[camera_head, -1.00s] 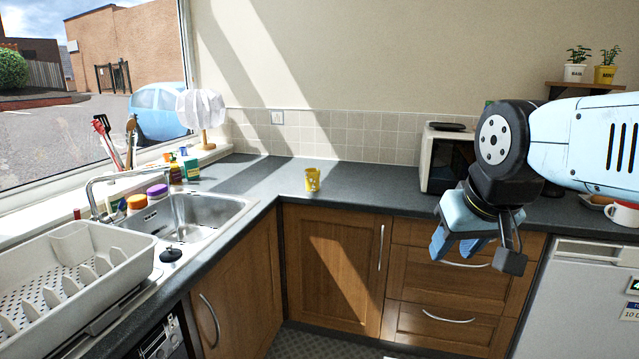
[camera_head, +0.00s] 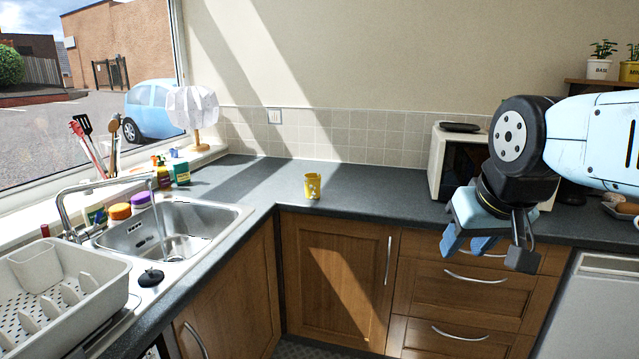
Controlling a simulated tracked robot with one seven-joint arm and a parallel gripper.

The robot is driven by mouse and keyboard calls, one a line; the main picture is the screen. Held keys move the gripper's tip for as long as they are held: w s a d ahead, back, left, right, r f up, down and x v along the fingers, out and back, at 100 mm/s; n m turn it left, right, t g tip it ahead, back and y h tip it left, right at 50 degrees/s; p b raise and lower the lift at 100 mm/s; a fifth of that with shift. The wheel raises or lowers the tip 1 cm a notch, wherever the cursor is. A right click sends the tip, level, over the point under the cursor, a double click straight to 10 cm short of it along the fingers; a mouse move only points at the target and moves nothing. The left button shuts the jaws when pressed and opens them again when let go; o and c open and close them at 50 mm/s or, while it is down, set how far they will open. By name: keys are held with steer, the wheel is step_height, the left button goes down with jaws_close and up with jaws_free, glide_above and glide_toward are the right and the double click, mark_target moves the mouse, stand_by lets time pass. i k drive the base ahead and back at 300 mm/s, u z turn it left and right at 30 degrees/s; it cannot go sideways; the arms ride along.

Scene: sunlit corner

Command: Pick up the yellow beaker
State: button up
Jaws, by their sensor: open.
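The yellow beaker (camera_head: 312,186) stands upright on the dark grey worktop, near the inner corner of the counter. Pale markings show on its front. My gripper (camera_head: 488,250) hangs at the right of the view, in front of the drawers. Its blue fingers point down and are apart, with nothing between them. The gripper is well to the right of the beaker and does not touch it.
A microwave (camera_head: 440,165) stands on the worktop behind my arm. The sink (camera_head: 190,228), its tap (camera_head: 68,205) and a dish rack (camera_head: 60,305) are at the left. Small bottles and tubs (camera_head: 120,211) line the sill side. The worktop (camera_head: 365,202) around the beaker is clear.

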mark_target(313, 181)
steer(key=u, duration=0.05)
steer(key=i, duration=1.75)
